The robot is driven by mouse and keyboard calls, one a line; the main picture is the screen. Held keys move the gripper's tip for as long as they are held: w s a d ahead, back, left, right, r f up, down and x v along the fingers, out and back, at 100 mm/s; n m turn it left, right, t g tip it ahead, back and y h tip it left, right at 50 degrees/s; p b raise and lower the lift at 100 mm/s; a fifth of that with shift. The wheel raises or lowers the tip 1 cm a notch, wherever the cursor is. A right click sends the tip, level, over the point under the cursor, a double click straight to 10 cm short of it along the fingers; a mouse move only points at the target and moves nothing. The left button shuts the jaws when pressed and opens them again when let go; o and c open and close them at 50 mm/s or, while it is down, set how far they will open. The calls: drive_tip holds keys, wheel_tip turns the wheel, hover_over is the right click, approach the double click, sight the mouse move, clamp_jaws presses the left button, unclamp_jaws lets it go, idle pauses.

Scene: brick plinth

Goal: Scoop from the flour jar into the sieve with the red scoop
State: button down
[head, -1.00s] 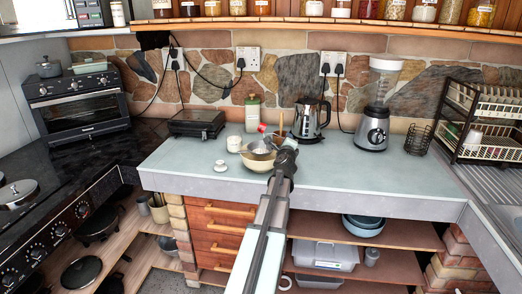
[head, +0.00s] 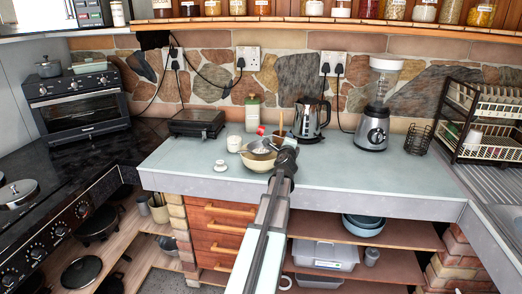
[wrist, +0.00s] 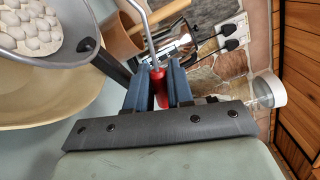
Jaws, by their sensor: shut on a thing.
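My gripper (wrist: 160,72) is shut on the red handle of the red scoop (wrist: 159,92). The scoop's metal shank runs up out of the wrist view, so its bowl end is hidden there. The grey-rimmed sieve (wrist: 60,57) sits over a cream mixing bowl (wrist: 28,108), left of my gripper, with lumpy white stuff inside. In the head view my gripper (head: 284,158) is at the right side of the mixing bowl (head: 257,165), and the sieve (head: 262,148) shows a pale patch. A small jar with white contents, seemingly the flour jar (head: 234,143), stands behind left.
A kettle (head: 308,120) and a brown utensil pot (wrist: 122,36) stand close behind my gripper. A green canister (head: 252,113) is at the back and a small white cup (head: 220,166) at front left. The blender (head: 373,128) is farther right. The counter's right front is clear.

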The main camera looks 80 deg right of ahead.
drive_tip(key=shift+n, duration=0.9)
drive_tip(key=shift+r, duration=0.25)
drive_tip(key=r+n, duration=0.2)
drive_tip(key=w+r+n, duration=0.1)
drive_tip(key=r+n, duration=0.1)
drive_tip(key=n, duration=0.1)
drive_tip(key=shift+r+b, duration=0.2)
drive_tip(key=shift+b, duration=0.15)
drive_tip(key=w+r+n, duration=0.1)
drive_tip(key=n, duration=0.1)
drive_tip(key=w+r+n, duration=0.1)
drive_tip(key=n, duration=0.1)
drive_tip(key=shift+w+r, duration=0.1)
drive_tip(key=shift+r, duration=0.1)
drive_tip(key=w+n, duration=0.1)
drive_tip(key=w+r+n, duration=0.1)
drive_tip(key=n, duration=0.1)
drive_tip(key=shift+w+a+r, duration=0.1)
drive_tip(key=shift+w+r, duration=0.05)
drive_tip(key=shift+r, duration=0.1)
drive_tip(key=w+n, duration=0.2)
drive_tip(key=w+r+n, duration=0.1)
drive_tip(key=w+n, duration=0.1)
drive_tip(key=shift+b, duration=0.4)
drive_tip(key=shift+w+a+r+n, duration=0.1)
drive_tip(key=shift+w+r+n, duration=0.7)
drive_tip(key=shift+w+n, duration=0.25)
drive_tip(key=shift+w+f+n, duration=0.15)
drive_tip(key=shift+w+n, duration=0.7)
drive_tip(key=shift+w, duration=0.1)
